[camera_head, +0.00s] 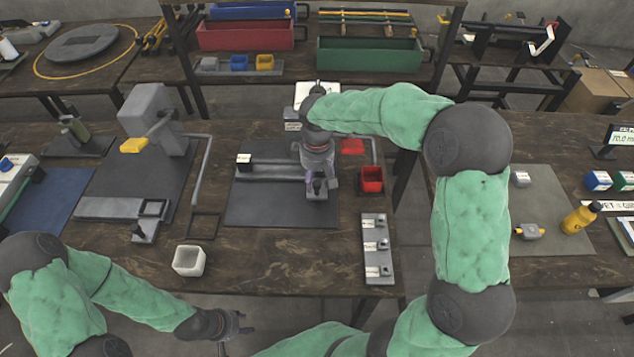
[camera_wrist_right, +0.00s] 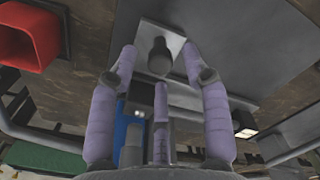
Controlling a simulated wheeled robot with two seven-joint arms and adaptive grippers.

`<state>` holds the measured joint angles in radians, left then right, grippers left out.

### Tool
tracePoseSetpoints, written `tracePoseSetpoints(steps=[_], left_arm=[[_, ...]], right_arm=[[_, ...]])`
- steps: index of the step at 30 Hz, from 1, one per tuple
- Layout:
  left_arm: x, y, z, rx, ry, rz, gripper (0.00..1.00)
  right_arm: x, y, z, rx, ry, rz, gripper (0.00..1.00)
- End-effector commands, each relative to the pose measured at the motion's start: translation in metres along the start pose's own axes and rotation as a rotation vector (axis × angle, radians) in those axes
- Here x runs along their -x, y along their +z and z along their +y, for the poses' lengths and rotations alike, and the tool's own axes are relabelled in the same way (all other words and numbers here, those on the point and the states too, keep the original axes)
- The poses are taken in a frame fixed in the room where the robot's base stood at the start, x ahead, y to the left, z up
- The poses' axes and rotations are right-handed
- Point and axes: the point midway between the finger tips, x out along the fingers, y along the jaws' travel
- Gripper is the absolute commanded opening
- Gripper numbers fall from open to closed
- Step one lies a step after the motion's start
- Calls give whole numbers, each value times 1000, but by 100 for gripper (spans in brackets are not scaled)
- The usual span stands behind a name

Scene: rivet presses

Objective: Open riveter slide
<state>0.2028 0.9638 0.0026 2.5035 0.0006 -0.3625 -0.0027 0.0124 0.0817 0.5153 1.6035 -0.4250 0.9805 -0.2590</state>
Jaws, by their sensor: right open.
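The middle riveter stands on a grey mat (camera_head: 260,212), with a long grey slide rail (camera_head: 270,174). My right gripper (camera_head: 319,186) is over the right end of the rail and hides most of the press behind it. In the right wrist view, a dark knob (camera_wrist_right: 160,55) stands on a light grey plate (camera_wrist_right: 150,32). The knob is ahead of and between the spread purple fingers of my right gripper (camera_wrist_right: 160,70), which looks empty. I cannot tell whether any finger touches it. My left gripper (camera_head: 236,328) is low, in front of the table, away from the riveter.
A red cup (camera_head: 372,179) stands close right of my right gripper; it also shows in the wrist view (camera_wrist_right: 32,35). A grey strip with several fixtures (camera_head: 372,272) and a white cup (camera_head: 189,261) are nearer. Another press (camera_head: 155,115) stands left. The table front centre is clear.

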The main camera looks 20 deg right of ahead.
Motion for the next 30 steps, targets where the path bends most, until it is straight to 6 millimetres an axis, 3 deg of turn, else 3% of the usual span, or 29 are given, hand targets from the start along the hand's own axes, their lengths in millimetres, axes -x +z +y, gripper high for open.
tracePoseSetpoints(steps=[3, 12, 18, 25, 30], left_arm=[[-4, 0, -1, 0, 0, 0, 40], [-4, 0, -1, 0, 0, 0, 40], [-4, 0, -1, 0, 0, 1, 40], [-3, 0, -1, 0, 0, 0, 40], [3, 0, 1, 0, 0, 0, 40]], right_arm=[[-9, 0, 0, 0, 0, 0, 48], [-10, 0, 0, 0, 0, 0, 48], [-10, 0, 0, 0, 0, 0, 0], [-10, 2, -3, 1, 0, 0, 0], [-8, 18, -25, 3, 0, -2, 0]])
